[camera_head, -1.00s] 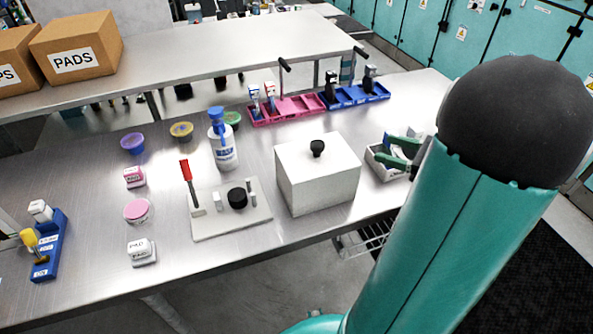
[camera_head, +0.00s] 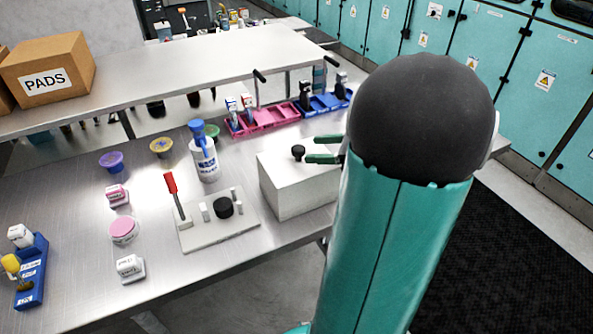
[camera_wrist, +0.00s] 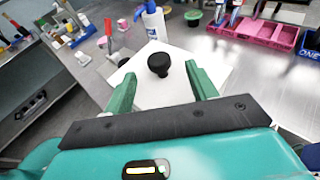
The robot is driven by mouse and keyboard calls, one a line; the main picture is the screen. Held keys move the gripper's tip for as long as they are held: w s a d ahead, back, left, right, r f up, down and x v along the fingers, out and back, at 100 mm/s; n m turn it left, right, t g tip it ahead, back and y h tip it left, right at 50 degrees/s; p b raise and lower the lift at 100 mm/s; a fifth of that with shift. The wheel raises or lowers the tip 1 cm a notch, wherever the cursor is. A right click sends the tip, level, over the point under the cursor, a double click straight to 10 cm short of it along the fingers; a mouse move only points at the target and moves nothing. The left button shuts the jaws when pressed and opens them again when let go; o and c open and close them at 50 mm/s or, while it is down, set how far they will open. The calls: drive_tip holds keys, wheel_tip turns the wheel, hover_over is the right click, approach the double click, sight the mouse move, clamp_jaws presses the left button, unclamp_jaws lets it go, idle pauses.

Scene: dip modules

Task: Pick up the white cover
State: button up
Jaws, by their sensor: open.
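The white cover (camera_head: 290,195) is a box-shaped lid with a round black knob (camera_head: 298,153) on top. It stands on the steel table, right of the grey plate with the red-handled toggle. My gripper (camera_head: 320,148) has two green fingers and is at knob height just right of the knob in the head view. In the wrist view the cover (camera_wrist: 180,75) lies ahead, and its knob (camera_wrist: 159,64) shows beyond and between the open fingertips (camera_wrist: 160,80). Nothing is held. My arm hides the cover's right side in the head view.
The plate (camera_head: 215,232) with a black disc is left of the cover. A white bottle with a blue cap (camera_head: 203,155) stands behind the plate. Pink (camera_head: 265,118) and blue (camera_head: 322,103) trays line the back. Cups and small boxes stand at left.

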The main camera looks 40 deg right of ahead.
sight(298, 148)
drive_tip(key=x, duration=0.5)
drive_tip(key=shift+w+a+f, duration=0.15)
drive_tip(key=shift+w+a, duration=0.1)
drive_tip(key=shift+w, duration=0.05)
drive_tip(key=shift+c, duration=0.5)
clamp_jaws()
